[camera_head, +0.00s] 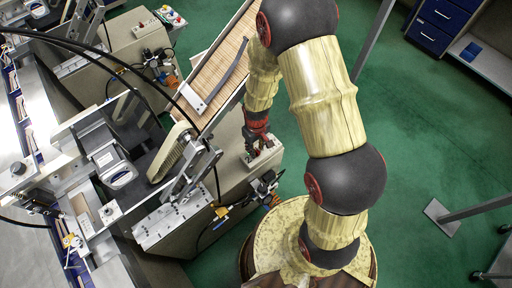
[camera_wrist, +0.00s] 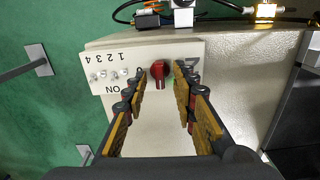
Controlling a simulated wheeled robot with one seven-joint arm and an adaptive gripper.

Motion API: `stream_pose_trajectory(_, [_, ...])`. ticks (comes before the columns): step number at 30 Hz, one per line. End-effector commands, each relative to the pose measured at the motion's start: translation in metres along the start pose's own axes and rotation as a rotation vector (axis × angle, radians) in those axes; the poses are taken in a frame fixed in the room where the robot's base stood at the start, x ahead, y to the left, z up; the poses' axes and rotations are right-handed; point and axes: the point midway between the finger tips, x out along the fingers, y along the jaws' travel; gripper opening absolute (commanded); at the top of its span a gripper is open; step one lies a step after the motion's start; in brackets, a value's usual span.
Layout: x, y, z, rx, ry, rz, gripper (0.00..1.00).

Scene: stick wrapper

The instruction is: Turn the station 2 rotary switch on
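The red rotary switch (camera_wrist: 158,73) sits on the pale control panel (camera_wrist: 150,50) of a beige machine box. My gripper (camera_wrist: 157,84) is open, with one finger on each side of the red knob in the wrist view. I see no clear contact with it. In the head view my gripper (camera_head: 258,143) points down at the panel end of the nearer box (camera_head: 225,172) and largely hides the knob. No station number is readable, so I cannot tell which station this is.
Small toggle switches (camera_wrist: 108,75) marked 1 2 3 4 and ON sit left of the knob. Cables and fittings (camera_head: 265,188) line the box's near edge. A slatted chute (camera_head: 215,75) rises close to my arm. A second station (camera_head: 140,42) stands farther back. Green floor lies open to the right.

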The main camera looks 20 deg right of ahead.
Motion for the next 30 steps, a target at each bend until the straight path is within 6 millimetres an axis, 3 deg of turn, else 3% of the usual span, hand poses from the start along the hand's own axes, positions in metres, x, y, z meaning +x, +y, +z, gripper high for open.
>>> stream_pose_trajectory(5, [-0.013,0.0,-0.001,0.0,0.003,0.001,0.27])
stream_pose_trajectory(15, [-0.08,0.0,-0.002,0.0,0.005,0.002,0.27])
stream_pose_trajectory(21, [-0.108,0.0,-0.001,0.0,0.003,0.001,0.27])
stream_pose_trajectory(30, [-0.12,0.0,0.0,0.0,0.0,0.0,0.27])
